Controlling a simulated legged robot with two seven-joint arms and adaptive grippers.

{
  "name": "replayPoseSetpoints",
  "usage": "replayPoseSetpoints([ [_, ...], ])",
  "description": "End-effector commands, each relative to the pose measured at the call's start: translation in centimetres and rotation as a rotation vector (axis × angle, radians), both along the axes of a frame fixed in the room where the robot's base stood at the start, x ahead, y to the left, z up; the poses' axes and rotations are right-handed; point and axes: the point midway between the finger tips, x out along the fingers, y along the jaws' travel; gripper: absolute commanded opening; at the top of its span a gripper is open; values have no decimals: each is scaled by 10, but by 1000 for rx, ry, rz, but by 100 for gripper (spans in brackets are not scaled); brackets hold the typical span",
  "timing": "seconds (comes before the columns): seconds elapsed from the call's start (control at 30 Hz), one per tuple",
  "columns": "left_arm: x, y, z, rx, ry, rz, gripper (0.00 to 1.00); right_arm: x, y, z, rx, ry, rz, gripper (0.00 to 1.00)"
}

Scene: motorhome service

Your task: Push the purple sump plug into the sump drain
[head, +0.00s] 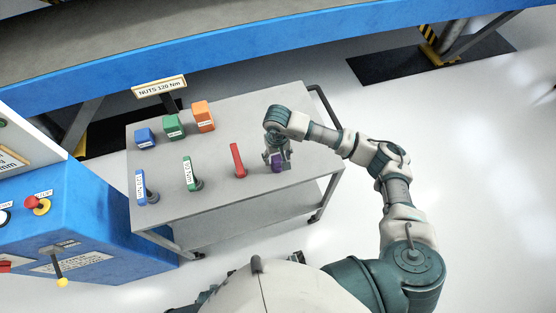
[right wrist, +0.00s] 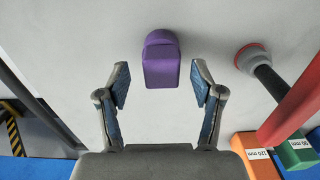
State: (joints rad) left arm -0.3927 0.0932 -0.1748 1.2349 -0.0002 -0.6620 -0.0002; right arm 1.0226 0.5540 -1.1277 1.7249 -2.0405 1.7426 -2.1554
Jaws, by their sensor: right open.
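The purple sump plug (head: 277,163) stands on the grey top of the service cart, near its right side. My right gripper (head: 279,151) is above and right at the plug, with the arm reaching in from the right. In the right wrist view the plug (right wrist: 161,66) lies between and slightly beyond the open fingers (right wrist: 160,84), with a gap on both sides. It is not gripped. I cannot make out the sump drain in either view. My left gripper is not in view.
The cart top (head: 222,150) also holds a red-handled tool (head: 238,160), green (head: 190,172) and blue (head: 141,187) tools, and blue, green and orange blocks (head: 203,117) at the back. A blue cabinet (head: 95,225) stands left. A long blue beam (head: 240,50) runs behind.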

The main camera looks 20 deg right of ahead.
Motion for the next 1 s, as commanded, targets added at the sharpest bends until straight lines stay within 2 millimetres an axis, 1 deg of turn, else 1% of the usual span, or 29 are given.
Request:
replayPoseSetpoints([
  [0.03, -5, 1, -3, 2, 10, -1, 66, -1, 0, -7, 0, 2, 0, 67],
  [0.13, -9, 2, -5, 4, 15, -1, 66, 0, 0, -16, 1, 0, 0, 67],
  [0.37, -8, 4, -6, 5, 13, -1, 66, 0, -2, -18, 2, -1, 0, 67],
  [0.4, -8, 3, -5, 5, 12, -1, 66, 0, -2, -18, 2, -1, 0, 62],
  [0.47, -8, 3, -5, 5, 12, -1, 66, 0, -2, -18, 2, -1, 0, 47],
  [0.5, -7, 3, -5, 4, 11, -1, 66, 0, -2, -18, 2, -1, 0, 37],
  [0.57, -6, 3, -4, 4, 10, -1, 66, 0, -2, -18, 2, -1, 0, 22],
  [0.6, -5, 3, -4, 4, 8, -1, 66, 0, -2, -18, 2, -1, 0, 12],
  [0.63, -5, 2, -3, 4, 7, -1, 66, 0, -2, -18, 2, -1, 0, 4],
  [0.67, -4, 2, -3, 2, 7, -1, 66, 0, -2, -18, 1, 0, 0, 2],
  [1.0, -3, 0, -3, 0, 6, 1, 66, 0, -2, -15, 2, -2, 0, 1],
])
